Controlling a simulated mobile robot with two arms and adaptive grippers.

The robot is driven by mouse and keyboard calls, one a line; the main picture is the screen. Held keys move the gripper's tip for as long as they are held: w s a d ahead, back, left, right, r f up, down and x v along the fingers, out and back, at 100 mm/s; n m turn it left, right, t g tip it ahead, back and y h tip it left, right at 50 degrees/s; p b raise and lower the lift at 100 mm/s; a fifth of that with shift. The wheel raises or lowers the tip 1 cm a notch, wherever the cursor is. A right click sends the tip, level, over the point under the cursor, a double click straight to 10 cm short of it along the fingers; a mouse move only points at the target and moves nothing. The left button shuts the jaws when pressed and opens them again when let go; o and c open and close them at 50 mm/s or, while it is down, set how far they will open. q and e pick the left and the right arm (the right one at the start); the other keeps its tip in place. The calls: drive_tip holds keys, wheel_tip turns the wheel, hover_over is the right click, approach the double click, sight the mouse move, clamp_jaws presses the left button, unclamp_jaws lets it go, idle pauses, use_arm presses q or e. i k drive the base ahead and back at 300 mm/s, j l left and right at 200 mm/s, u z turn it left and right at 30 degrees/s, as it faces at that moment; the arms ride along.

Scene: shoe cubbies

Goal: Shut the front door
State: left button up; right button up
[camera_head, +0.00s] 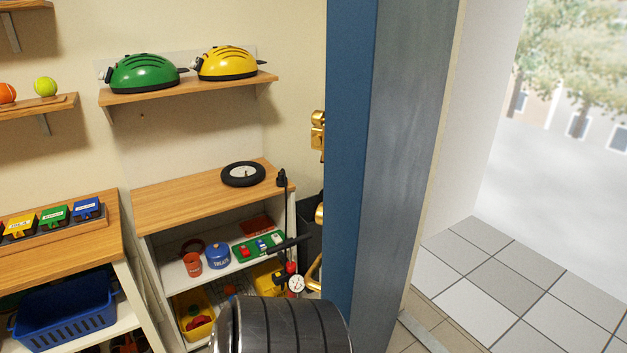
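The front door (352,150) stands open, seen nearly edge-on in the middle of the head view. It shows a narrow blue strip and a wider grey face to its right. Brass hardware (318,132) sits at its left side, with a curved brass handle (316,272) lower down, partly hidden. To the right of the door is the open doorway, with daylight outside. A black ribbed rounded part, seemingly of my own arm, covers the bottom centre in front of the door's lower left. Neither gripper's fingers show.
A shelf unit (180,196) with a small wheel (243,174) stands left of the door. A pump with a gauge (297,284) is close to the handle. Helmets (143,73) sit on a wall shelf. Tiled floor (510,285) outside the doorway is clear.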

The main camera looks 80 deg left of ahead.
sight(387, 61)
drive_tip(key=k+u, duration=0.1)
drive_tip(key=u, duration=0.3)
drive_tip(key=j+u, duration=0.15)
drive_tip(key=u, duration=0.2)
drive_tip(key=k+j+u, duration=0.1)
drive_tip(key=u, duration=0.3)
drive_tip(key=j, duration=0.65)
drive_tip(key=i+j, duration=0.15)
drive_tip(key=j, duration=1.1)
drive_tip(key=i, duration=0.05)
